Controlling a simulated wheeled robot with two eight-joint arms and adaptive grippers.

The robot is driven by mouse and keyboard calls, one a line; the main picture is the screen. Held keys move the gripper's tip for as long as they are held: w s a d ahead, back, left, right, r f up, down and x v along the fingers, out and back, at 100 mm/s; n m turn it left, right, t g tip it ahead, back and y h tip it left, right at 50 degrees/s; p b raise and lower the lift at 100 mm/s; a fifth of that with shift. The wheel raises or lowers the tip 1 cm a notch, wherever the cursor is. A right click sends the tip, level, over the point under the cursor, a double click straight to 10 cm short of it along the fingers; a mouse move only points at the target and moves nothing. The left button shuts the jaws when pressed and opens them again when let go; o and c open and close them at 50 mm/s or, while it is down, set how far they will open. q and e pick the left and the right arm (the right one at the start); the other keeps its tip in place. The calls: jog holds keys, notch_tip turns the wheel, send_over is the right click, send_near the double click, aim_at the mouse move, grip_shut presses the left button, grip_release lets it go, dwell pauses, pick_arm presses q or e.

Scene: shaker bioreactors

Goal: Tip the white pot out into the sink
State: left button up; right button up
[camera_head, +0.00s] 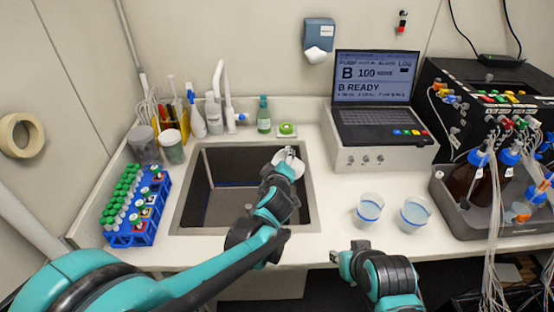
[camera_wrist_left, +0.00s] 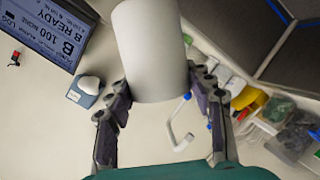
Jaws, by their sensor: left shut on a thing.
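The white pot (camera_head: 289,159) is over the right back part of the sink (camera_head: 311,190), partly hidden behind my left gripper (camera_head: 285,165) in the head view. In the left wrist view the pot (camera_wrist_left: 148,45) is a plain white cylinder between the two fingers of the left gripper (camera_wrist_left: 160,88), which is shut on it. I cannot see into the pot or tell how far it is tilted. The dark sink basin looks empty where it shows. My right gripper (camera_head: 337,257) is near the counter's front edge, away from the pot; its fingers are too small to read.
Two clear cups (camera_head: 369,209) (camera_head: 414,214) stand right of the sink. A blue tube rack (camera_head: 139,212) is on the left. Bottles and a white tap (camera_head: 221,85) stand behind the sink. A laptop (camera_head: 372,90) and a grey tray of bottles (camera_head: 452,208) are at right.

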aim_at(293, 166)
pick_arm(q)
jog(key=shift+d+f+m+b, duration=0.5)
jog(key=shift+d+f, duration=0.3)
jog(key=shift+d, duration=0.25)
jog(key=shift+d+f+m+y+b, duration=0.45)
jog(key=shift+d+f+m+y, duration=0.15)
jog(key=shift+d, duration=0.2)
jog(key=shift+d+f+m+y+b, duration=0.2)
jog(key=shift+f+m+y+b, duration=0.25)
jog(key=shift+m, duration=0.35)
jog(key=shift+a+f+m+y+b, duration=0.15)
jog(key=shift+m+y+b, duration=0.3)
jog(key=shift+m, duration=0.3)
jog(key=shift+f+m+y+b, duration=0.15)
jog(key=shift+m+y+b, duration=0.1)
jog(key=shift+m+y, duration=0.4)
jog(key=shift+s+f, duration=0.1)
